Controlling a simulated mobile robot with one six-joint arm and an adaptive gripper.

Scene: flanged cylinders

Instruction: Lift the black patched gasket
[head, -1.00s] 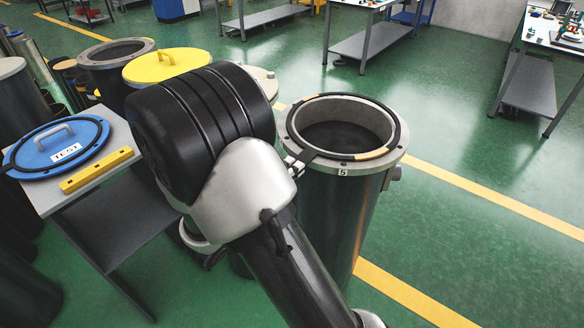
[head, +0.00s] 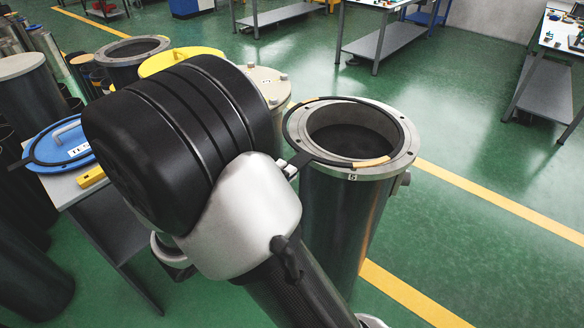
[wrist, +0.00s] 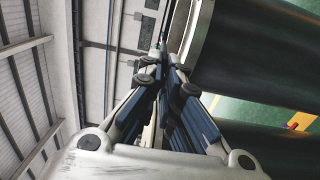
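The black patched gasket (head: 335,162) is a thin black ring with a tan patch at its front right. It is at the top of the dark cylinder marked 5 (head: 340,215), off-centre to the left, and its left side reaches past the grey flange (head: 408,143). I cannot tell how much gap lies under it. My gripper (head: 292,167) is at the ring's front left edge, partly hidden behind my arm. In the wrist view, the fingers (wrist: 161,58) are close together around a thin dark strip, which appears to be the gasket's edge.
A blue lid labelled TEST (head: 62,145) with a black ring lies on a small table at left, near a yellow bar (head: 92,176). A yellow lid (head: 180,58) and other cylinders stand behind my arm. Green floor (head: 480,165) is free at right.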

